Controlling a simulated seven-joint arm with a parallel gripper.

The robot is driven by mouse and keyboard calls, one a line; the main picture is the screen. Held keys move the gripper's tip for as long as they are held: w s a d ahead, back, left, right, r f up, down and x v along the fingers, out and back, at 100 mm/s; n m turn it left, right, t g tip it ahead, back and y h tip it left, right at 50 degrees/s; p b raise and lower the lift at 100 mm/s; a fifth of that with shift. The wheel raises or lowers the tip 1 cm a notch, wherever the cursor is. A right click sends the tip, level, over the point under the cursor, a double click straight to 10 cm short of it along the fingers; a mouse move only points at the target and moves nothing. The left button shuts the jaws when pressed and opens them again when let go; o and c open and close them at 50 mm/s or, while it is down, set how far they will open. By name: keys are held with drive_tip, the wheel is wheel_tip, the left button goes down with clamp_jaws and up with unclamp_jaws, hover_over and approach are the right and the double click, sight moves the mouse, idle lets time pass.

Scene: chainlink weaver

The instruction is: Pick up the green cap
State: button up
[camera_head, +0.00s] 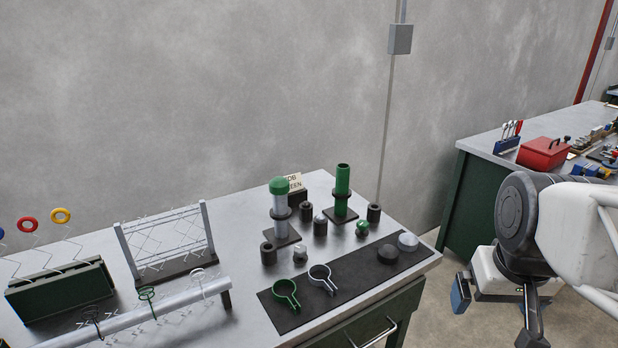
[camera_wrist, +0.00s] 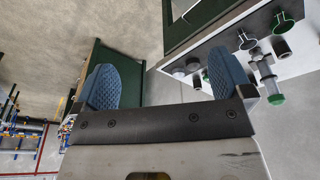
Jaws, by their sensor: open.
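A green domed cap (camera_head: 278,185) sits on top of a silver post on the workbench in the head view. In the wrist view the green cap (camera_wrist: 275,98) shows at the right, on the end of its post, seen from a turned angle. My gripper (camera_head: 495,305) is off the bench's right side, over the floor, well apart from the cap. In the wrist view my gripper (camera_wrist: 166,75) has its two blue fingers spread, with nothing between them.
Beside the silver post stands a green post (camera_head: 343,180) with an open top. A black mat (camera_head: 335,293) holds a green clamp (camera_head: 286,293), a silver clamp (camera_head: 322,278), a dark cap (camera_head: 388,255) and a pale cap (camera_head: 408,241). Several small dark cylinders surround the posts. A wire frame (camera_head: 165,248) stands left.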

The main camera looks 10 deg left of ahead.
drive_tip(key=w+a+r+n, duration=0.2)
drive_tip(key=w+a, duration=0.2)
drive_tip(key=w, duration=0.3)
drive_tip(key=w+a+r+n, duration=0.3)
drive_tip(key=w+a, duration=0.1)
drive_tip(key=w, duration=0.4)
drive_tip(key=n+g, duration=0.2)
drive_tip(key=n, duration=0.9)
hover_over(281, 178)
drive_tip(key=f, duration=0.7)
drive_tip(key=shift+d, duration=0.3)
drive_tip(key=shift+a+n, duration=0.3)
drive_tip(key=shift+f, duration=0.2)
drive_tip(key=shift+f, duration=1.2)
drive_tip(key=shift+f, duration=0.1)
